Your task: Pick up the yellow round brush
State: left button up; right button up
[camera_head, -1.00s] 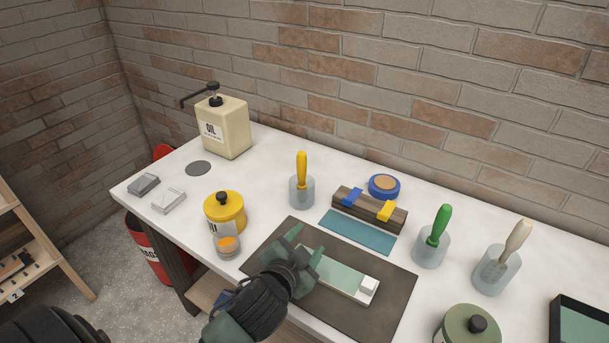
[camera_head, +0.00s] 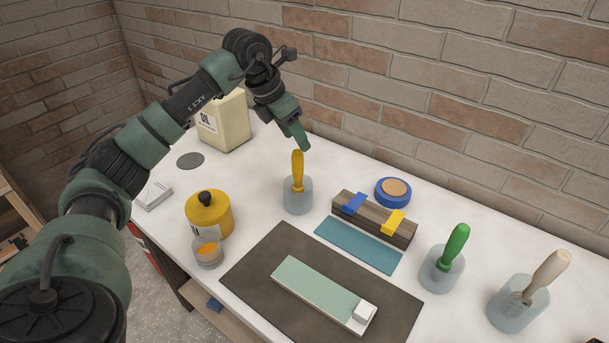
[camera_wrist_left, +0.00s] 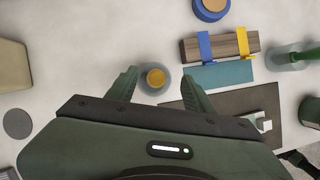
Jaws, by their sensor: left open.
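The yellow round brush (camera_head: 298,171) stands upright, handle up, in a clear cup (camera_head: 297,199) on the white table. In the left wrist view the brush's yellow handle end (camera_wrist_left: 156,78) shows from above, in its cup, between the finger ends. My left gripper (camera_head: 303,146) is above the brush, pointing down, with its fingertips close to the top of the handle. In the left wrist view its two fingers (camera_wrist_left: 158,80) are spread apart with nothing held between them. Whether the fingers touch the handle cannot be told.
A yellow pot (camera_head: 209,216) and a small jar (camera_head: 208,253) stand left of the cup. The oil can (camera_head: 225,120) is behind my arm. A wooden block (camera_head: 372,222), a blue tape roll (camera_head: 393,192) and a green brush (camera_head: 453,246) stand to the right. A brick wall is behind.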

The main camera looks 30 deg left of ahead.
pick_arm(q)
jog(key=b, duration=0.2)
send_over(301, 171)
jog(key=a, duration=0.2)
notch_tip(301, 171, down, 5)
jog(key=x, duration=0.2)
jog(key=p+x, duration=0.1)
jog(key=x, duration=0.1)
jog(key=s+x, duration=0.1)
jog(key=x, duration=0.2)
jog(key=shift+s+a+f, duration=0.1)
jog(key=shift+a+f, duration=0.05)
jog(key=shift+f, duration=0.4)
grip_shut()
pick_arm(e)
notch_tip(301, 171, down, 3)
jog(key=shift+s+r, duration=0.1)
